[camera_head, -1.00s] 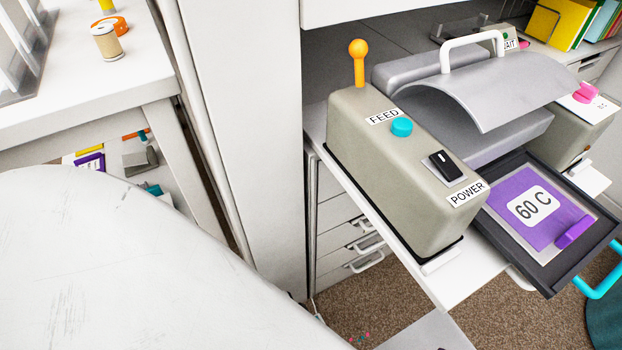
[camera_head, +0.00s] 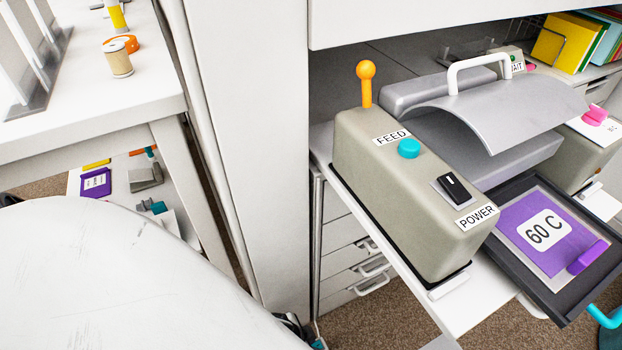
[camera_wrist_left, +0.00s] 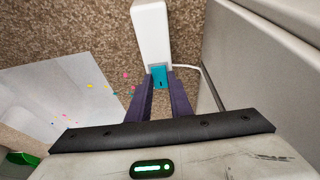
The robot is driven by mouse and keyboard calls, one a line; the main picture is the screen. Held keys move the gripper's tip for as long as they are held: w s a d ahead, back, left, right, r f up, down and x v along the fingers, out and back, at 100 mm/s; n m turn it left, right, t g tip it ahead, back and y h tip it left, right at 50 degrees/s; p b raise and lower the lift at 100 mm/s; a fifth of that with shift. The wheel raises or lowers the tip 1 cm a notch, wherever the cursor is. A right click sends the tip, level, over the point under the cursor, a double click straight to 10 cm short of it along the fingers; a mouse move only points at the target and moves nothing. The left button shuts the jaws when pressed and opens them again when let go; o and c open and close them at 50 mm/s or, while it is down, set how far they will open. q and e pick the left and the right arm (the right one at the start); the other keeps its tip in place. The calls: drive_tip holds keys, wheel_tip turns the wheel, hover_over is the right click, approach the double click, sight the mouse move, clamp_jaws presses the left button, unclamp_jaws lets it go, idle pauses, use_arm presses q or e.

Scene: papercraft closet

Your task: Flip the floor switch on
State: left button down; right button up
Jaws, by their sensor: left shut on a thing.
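The floor switch is a teal rocker (camera_wrist_left: 159,73) with a small dark mark. It sits at the near end of a white bar-shaped housing (camera_wrist_left: 151,32) on the brown carpet in the left wrist view. My left gripper (camera_wrist_left: 160,86) has its purple fingers angled inward, shut on the teal rocker, one finger at each side. The fingertips cover the rocker's sides, so its on or off position cannot be told. The head view does not show the switch or either gripper's fingers. My right gripper is not in view.
A grey cabinet side (camera_wrist_left: 265,60) stands close on the right in the wrist view, with a white cable (camera_wrist_left: 205,80) beside the housing. A pale sheet (camera_wrist_left: 60,95) and confetti lie left. The head view shows a FEED/POWER machine (camera_head: 410,190) on a pulled-out shelf.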

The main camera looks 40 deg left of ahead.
use_arm(q)
drive_tip(key=shift+w+r+g, duration=0.1)
drive_tip(key=shift+w+g, duration=0.2)
drive_tip(key=shift+g, duration=0.2)
drive_tip(key=shift+w+d+g+y+b, duration=0.15)
drive_tip(key=shift+w+g+y+b, duration=0.1)
drive_tip(key=shift+g+y+b, duration=0.25)
drive_tip(key=shift+w+g+b, duration=0.15)
drive_tip(key=shift+g+b, duration=0.15)
drive_tip(key=shift+g, duration=0.5)
drive_tip(key=shift+g+y, duration=0.3)
drive_tip(key=c, duration=1.6)
unclamp_jaws()
use_arm(e)
drive_tip(key=shift+w+a+r+y, duration=0.1)
drive_tip(key=shift+a+r+y, duration=0.2)
drive_tip(key=shift+a+r, duration=0.1)
use_arm(q)
drive_tip(key=shift+d, duration=0.1)
